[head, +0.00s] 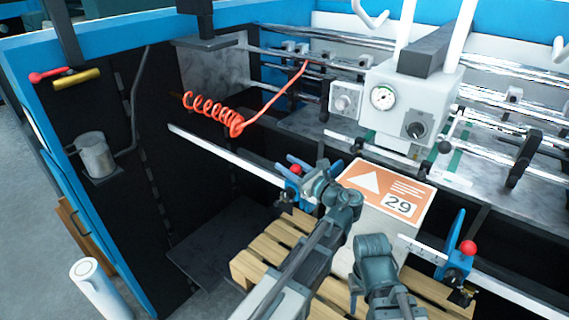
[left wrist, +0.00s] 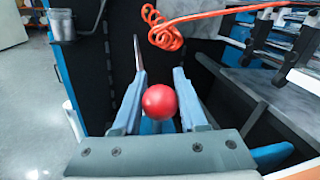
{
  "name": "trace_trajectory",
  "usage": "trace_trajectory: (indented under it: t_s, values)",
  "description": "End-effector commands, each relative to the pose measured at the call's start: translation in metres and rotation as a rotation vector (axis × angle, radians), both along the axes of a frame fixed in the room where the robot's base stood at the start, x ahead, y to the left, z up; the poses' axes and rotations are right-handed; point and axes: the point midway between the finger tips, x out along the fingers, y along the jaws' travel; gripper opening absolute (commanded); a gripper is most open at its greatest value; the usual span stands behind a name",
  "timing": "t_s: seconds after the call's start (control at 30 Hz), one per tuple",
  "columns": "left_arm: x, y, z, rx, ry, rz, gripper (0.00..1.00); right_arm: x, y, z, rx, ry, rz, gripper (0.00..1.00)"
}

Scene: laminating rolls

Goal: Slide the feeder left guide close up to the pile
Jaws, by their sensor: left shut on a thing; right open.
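The feeder left guide (head: 294,186) is a small blue block with a red ball knob on a pale rail. My left gripper (head: 300,166) is shut on it, and in the left wrist view the red knob (left wrist: 160,102) sits between the two jaws. The pile (head: 366,229) stands to the right of the guide, topped by an orange-and-white sheet marked 29 (head: 383,188). My left wrist hides part of the space between guide and pile, so I cannot tell the exact gap. My right arm shows at the lower middle; its fingertips do not show.
The other guide (head: 455,262), blue with a red knob, stands right of the pile. A wooden pallet (head: 262,268) lies below. A coiled red hose (head: 210,108) hangs behind left, and a white control box (head: 408,105) stands behind the pile. A grey can (head: 96,155) is far left.

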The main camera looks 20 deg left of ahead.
Motion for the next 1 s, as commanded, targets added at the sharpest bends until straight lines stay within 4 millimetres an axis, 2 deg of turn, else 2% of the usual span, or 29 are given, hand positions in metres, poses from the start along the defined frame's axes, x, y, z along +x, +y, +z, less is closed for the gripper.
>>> trace_trajectory:
  t_s: [0.03,0.17,0.43,0.47,0.6,0.63,1.0]
  values:
    - [-0.002,-0.009,0.001,0.003,-0.001,-0.005,0.00,0.000,0.000,0.000,0.000,0.000,0.000,0.50]
    - [-0.007,-0.020,0.001,0.004,-0.001,-0.003,0.00,0.000,0.000,0.000,0.000,0.000,0.000,0.50]
    - [-0.007,-0.021,0.001,0.003,-0.001,-0.001,0.00,0.000,0.000,0.000,0.000,0.000,0.000,0.50]
    - [-0.007,-0.021,0.001,0.003,-0.001,-0.001,0.43,0.000,0.000,0.000,0.000,0.000,0.000,0.50]
    - [-0.007,-0.021,0.001,0.003,-0.001,-0.001,0.69,0.000,0.000,0.000,0.000,0.000,0.000,0.50]
    - [-0.007,-0.021,0.001,0.003,-0.001,-0.001,0.71,0.000,0.000,0.000,0.000,0.000,0.000,0.50]
    - [-0.008,-0.020,0.001,0.003,-0.001,-0.001,0.71,0.000,0.000,0.000,0.000,0.000,0.000,0.50]
